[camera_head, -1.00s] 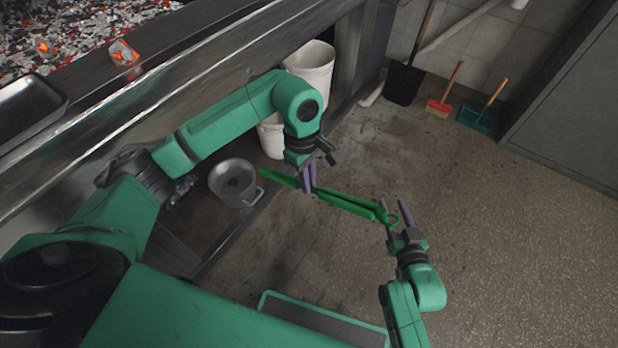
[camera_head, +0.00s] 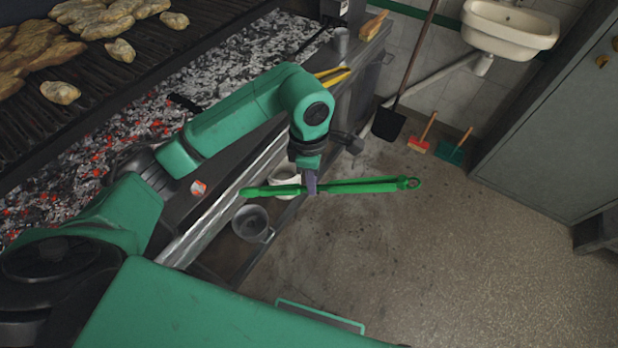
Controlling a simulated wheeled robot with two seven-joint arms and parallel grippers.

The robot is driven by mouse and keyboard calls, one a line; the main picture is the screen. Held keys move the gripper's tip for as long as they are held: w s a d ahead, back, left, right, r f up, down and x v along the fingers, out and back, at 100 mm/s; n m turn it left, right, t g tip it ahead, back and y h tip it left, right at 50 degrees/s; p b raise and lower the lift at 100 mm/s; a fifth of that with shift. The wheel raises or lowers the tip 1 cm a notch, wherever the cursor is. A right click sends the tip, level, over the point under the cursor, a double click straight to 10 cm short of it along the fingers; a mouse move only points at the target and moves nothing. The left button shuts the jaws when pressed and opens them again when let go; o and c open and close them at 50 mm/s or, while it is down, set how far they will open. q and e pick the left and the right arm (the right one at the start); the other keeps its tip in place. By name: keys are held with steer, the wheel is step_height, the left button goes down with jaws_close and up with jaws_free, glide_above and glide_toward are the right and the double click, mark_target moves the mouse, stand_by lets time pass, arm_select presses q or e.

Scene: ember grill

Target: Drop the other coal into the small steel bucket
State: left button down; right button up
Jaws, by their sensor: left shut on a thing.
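My left gripper (camera_head: 311,186) is shut on the green tongs (camera_head: 365,186), about at their middle. The tongs lie nearly level, their ring end to the right and their tips to the left, above the floor. A grey coal with a glowing orange spot (camera_head: 198,187) sits on the grill's front ledge, to the left of the tong tips and apart from them. The small steel bucket (camera_head: 250,222) stands low beside the grill, below the tong tips in the picture. Its inside is dark, so I cannot tell what it holds. My right gripper is out of view.
The ember bed (camera_head: 235,75) lies behind my left arm, with bread on the grate (camera_head: 100,50). A white bucket (camera_head: 284,176) is partly hidden by the tongs. A shovel (camera_head: 388,124), brushes and a sink (camera_head: 510,28) are at the back. The floor to the right is clear.

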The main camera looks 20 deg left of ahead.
arm_select(q)
step_height(320, 180, up, 2)
steer(key=shift+w+r+p, duration=0.15)
steer(key=shift+r+p, duration=0.1)
steer(key=shift+p, duration=0.1)
steer(key=a+f+b, duration=0.2)
steer(key=a+f, duration=0.2)
steer(key=a, duration=0.2)
steer(key=shift+n, duration=0.3)
steer(key=c, duration=0.6)
jaws_free()
steer(key=shift+r, duration=0.15)
steer(key=shift+c, duration=0.2)
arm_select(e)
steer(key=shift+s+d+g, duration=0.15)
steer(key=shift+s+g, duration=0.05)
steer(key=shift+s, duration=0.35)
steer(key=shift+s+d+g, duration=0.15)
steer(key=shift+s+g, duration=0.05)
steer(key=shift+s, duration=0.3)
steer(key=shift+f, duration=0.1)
